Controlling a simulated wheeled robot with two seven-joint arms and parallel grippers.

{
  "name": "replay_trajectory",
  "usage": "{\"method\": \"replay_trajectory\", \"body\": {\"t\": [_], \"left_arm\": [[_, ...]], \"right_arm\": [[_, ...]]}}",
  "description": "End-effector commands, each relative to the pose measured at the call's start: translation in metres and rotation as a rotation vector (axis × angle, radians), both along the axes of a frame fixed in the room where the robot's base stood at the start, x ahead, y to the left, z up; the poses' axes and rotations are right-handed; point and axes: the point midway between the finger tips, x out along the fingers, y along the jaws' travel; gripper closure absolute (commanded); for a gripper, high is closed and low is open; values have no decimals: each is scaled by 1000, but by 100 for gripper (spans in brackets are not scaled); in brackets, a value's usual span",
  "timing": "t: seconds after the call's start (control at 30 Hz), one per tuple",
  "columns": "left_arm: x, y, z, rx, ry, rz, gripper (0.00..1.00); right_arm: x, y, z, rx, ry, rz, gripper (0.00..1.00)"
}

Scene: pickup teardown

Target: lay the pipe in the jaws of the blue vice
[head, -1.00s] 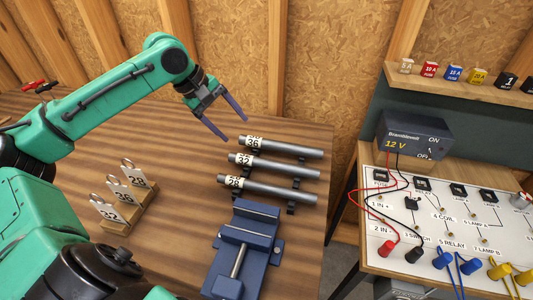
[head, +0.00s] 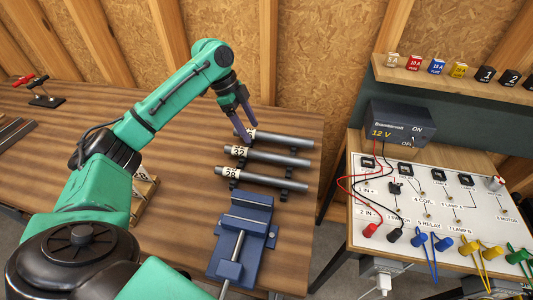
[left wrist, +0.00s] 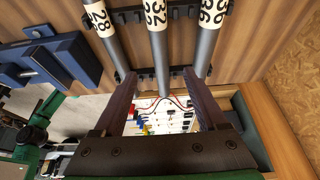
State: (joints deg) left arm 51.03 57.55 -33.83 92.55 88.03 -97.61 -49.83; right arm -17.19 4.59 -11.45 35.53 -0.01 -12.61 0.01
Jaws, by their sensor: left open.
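Three grey pipes lie side by side on dark rests on the wooden bench, with paper labels at their left ends: pipe 36 (head: 285,140) at the back, pipe 32 (head: 275,156) in the middle, pipe 28 (head: 265,180) in front. The blue vice (head: 242,235) stands just in front of them; it shows at the left of the left wrist view (left wrist: 50,60). I see no pipe in it. My left gripper (head: 249,131) is open and empty by the labelled end of pipe 36, partly covering its label. Contact is unclear. My right gripper is out of view.
Number cards in a wooden holder (head: 145,185) are mostly hidden behind my left arm. Red-handled tools (head: 38,90) lie at the far left. To the right, past a gap, stands a table with a 12 V supply (head: 395,127) and a wired board (head: 440,215).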

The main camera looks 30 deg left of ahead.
Motion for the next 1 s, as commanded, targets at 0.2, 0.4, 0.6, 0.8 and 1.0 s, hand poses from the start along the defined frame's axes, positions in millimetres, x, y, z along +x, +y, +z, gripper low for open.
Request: {"method": "replay_trajectory", "body": {"t": [0.2,0.4,0.6,0.8,1.0], "left_arm": [[4,-18,-40,-1,1,1,26],[8,-36,-63,-3,3,0,26],[11,-45,-90,-2,-1,2,26],[11,-45,-91,-2,-2,3,37],[11,-45,-91,-2,-2,3,100]], "right_arm": [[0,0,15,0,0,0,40],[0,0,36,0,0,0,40],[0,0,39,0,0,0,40],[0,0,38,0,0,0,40],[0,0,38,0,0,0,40]]}}
